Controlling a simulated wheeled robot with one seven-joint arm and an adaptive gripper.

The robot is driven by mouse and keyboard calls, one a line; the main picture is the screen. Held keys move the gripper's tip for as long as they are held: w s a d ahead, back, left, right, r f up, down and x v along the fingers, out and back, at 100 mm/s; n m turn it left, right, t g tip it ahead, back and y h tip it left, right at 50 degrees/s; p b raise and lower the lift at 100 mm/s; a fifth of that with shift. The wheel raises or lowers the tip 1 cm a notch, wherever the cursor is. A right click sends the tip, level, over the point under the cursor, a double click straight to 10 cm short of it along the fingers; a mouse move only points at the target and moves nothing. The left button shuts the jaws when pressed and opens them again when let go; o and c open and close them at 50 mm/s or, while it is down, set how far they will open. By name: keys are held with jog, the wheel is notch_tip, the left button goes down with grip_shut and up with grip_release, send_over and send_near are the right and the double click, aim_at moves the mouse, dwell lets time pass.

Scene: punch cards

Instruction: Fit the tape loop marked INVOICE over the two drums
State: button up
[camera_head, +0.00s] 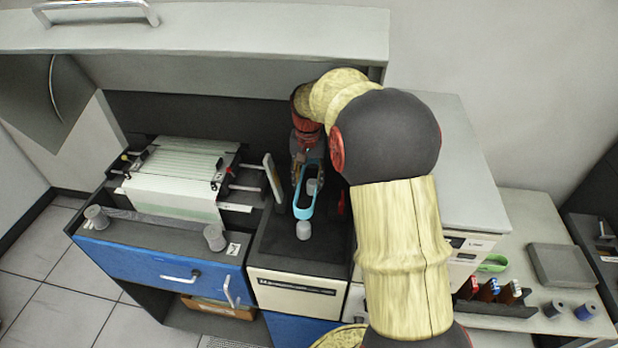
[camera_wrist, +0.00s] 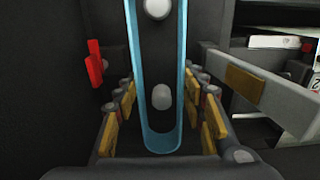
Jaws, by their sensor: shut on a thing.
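A light-blue tape loop (camera_head: 303,207) hangs in my gripper (camera_head: 307,160) above the dark top of the middle cabinet. In the wrist view the loop (camera_wrist: 182,75) runs upward from between the yellow finger pads of my gripper (camera_wrist: 160,125). I cannot read any marking on it. A grey front drum (camera_head: 304,230) shows just beyond the loop's near end, and the other drum (camera_head: 312,186) shows within its outline. In the wrist view both the far drum (camera_wrist: 157,8) and the near drum (camera_wrist: 161,97) appear inside the outline. I cannot tell the loop's height over them.
An upright pale panel (camera_head: 273,178) stands left of the drums, and a red part (camera_wrist: 95,62) stands on the other side. A printer with paper (camera_head: 175,185) is at left. A green loop (camera_head: 493,263) lies on the right-hand shelf. An overhead cabinet (camera_head: 220,45) hangs behind.

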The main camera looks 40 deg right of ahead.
jog(key=shift+f+b, duration=1.6)
jog(key=shift+f, duration=0.7)
jog(key=shift+p, duration=0.35)
jog(key=shift+s+f+b, duration=0.1)
jog(key=shift+f+b, duration=1.05)
jog(key=shift+f, duration=1.9)
dwell(1.7)
jog(key=o, duration=1)
